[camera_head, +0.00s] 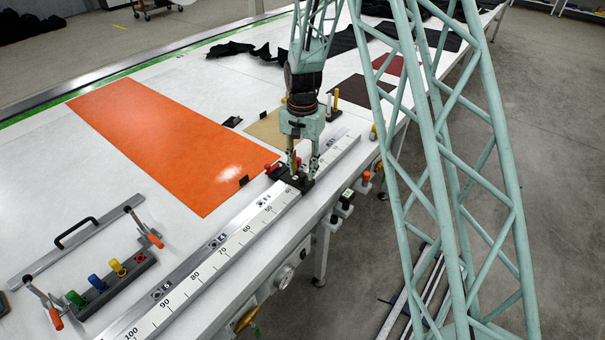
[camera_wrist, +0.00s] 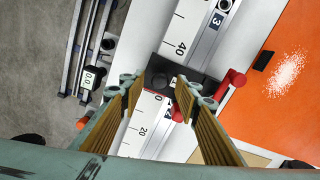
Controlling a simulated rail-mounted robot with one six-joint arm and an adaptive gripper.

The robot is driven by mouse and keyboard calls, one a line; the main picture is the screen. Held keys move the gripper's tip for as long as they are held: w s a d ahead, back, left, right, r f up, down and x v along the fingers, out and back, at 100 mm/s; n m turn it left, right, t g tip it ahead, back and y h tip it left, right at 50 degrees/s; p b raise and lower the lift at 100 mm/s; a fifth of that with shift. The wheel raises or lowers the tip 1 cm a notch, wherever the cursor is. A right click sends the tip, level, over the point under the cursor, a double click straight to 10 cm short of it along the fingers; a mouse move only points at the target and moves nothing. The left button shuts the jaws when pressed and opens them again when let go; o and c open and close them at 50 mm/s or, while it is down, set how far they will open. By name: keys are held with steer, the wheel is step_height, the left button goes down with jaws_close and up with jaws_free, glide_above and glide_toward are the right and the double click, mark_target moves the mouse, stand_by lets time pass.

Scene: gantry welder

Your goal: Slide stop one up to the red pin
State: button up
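Stop one appears to be the dark block (camera_head: 298,182) on the long steel rule; it also shows in the wrist view (camera_wrist: 160,78). A red lever (camera_wrist: 234,79) with a round knob sits at its orange-sheet side, also in the head view (camera_head: 272,168). A small red pin (camera_wrist: 176,114) stands on the rail just beyond the block, towards the lower numbers. Whether block and pin touch, I cannot tell. My gripper (camera_head: 302,172) is down over the block. In the wrist view its fingers (camera_wrist: 158,84) are apart, one on each side of the block, with a slight gap visible at the left.
The rule (camera_head: 222,250) runs along the table edge. An orange sheet (camera_head: 170,140) lies beside it. A rack with coloured knobs (camera_head: 112,278) and a bar with a black handle (camera_head: 80,240) lie at the near left. A green lattice tower (camera_head: 445,150) stands at the right.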

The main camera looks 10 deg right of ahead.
step_height(320, 180, up, 9)
stand_by(0.6)
steer(key=shift+r, duration=0.1)
stand_by(0.4)
steer(key=s+d+r+n+t+b, duration=0.25)
steer(key=s+r+b, duration=0.25)
steer(key=s+r, duration=1.5)
steer(key=s+n+t+b, duration=0.1)
steer(key=s+n+b, duration=0.3)
steer(key=s, duration=2.4)
steer(key=shift+s+d+r+n, duration=0.2)
steer(key=shift+d+r+n, duration=0.05)
steer(key=shift+r+n, duration=0.1)
